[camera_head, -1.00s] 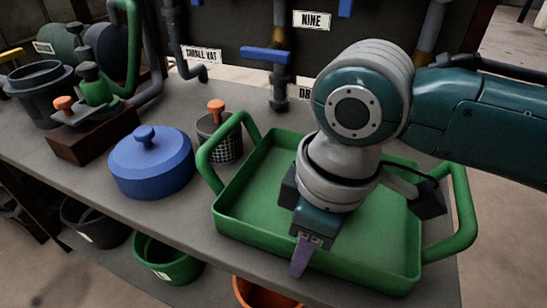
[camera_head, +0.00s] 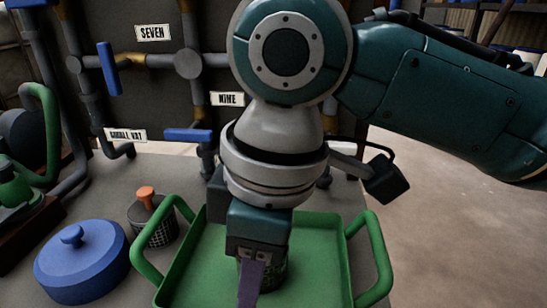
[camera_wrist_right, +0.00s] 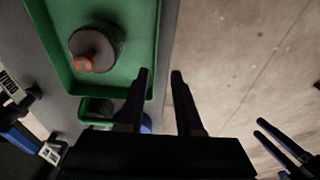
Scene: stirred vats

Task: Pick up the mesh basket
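A dark mesh basket with an orange knob (camera_head: 152,220) stands upright on the bench, left of the green tray (camera_head: 190,270). A second dark round thing with an orange knob (camera_wrist_right: 100,45) sits inside the tray in the right wrist view; in the head view part of its mesh side (camera_head: 272,275) shows behind my right gripper. My right gripper (camera_head: 250,290) is over the tray in the head view. In the wrist view its fingers (camera_wrist_right: 160,75) are apart with nothing between them, beside the tray's edge. My left gripper seems to show at the wrist view's lower right (camera_wrist_right: 258,127), fingers apart.
A blue lidded pot (camera_head: 82,262) stands left of the bench basket. The tray has raised green handles (camera_head: 375,260) at both ends. Pipes and valves with labels (camera_head: 228,98) stand behind the bench. Open floor (camera_head: 450,230) lies to the right.

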